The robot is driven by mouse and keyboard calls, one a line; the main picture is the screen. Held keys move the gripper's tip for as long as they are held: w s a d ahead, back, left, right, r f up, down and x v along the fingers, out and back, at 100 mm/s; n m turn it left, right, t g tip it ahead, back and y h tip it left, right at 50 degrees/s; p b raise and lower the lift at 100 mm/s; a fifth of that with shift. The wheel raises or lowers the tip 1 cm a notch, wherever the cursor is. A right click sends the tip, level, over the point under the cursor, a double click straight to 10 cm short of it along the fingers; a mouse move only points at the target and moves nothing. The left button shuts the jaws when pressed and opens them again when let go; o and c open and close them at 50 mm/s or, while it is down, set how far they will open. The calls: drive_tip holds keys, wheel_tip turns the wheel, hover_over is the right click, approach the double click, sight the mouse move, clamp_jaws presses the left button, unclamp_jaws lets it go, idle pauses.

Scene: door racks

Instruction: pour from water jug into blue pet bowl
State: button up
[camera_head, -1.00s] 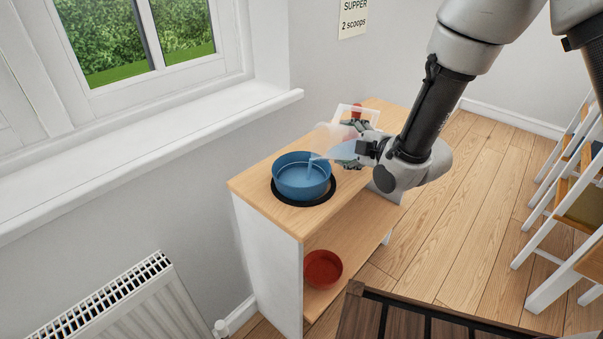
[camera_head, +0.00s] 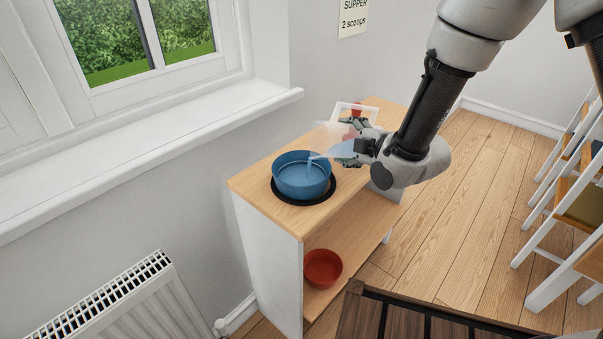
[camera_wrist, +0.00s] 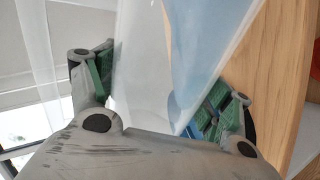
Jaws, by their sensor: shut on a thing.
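The blue pet bowl (camera_head: 302,180) sits upright on a black round mat (camera_head: 290,200) on top of a wooden shelf unit. My gripper (camera_head: 357,143) is shut on the clear water jug (camera_head: 330,133) just right of the bowl. The jug is tilted over the bowl's right rim, and a thin pale blue stream (camera_head: 310,167) falls from it into the bowl. Blue water shows inside the bowl. In the wrist view the jug (camera_wrist: 140,60) fills the space between my green-padded fingers (camera_wrist: 165,95), with blue water slanted on its right side.
The shelf unit (camera_head: 250,185) stands by the wall under the window sill. A red bowl (camera_head: 322,268) is on its lower shelf. A white-framed item with red (camera_head: 352,112) stands behind the jug. White racks (camera_head: 560,220) are at right; open floor (camera_head: 460,220) lies between.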

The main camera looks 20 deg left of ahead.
sight(357, 133)
drive_tip(key=shift+s+a+r+n+p, duration=0.2)
drive_tip(key=shift+a+r, duration=0.05)
drive_tip(key=shift+r, duration=0.2)
drive_tip(key=shift+s+a+r+n+p, duration=0.2)
drive_tip(key=shift+r, duration=0.2)
idle(2.1)
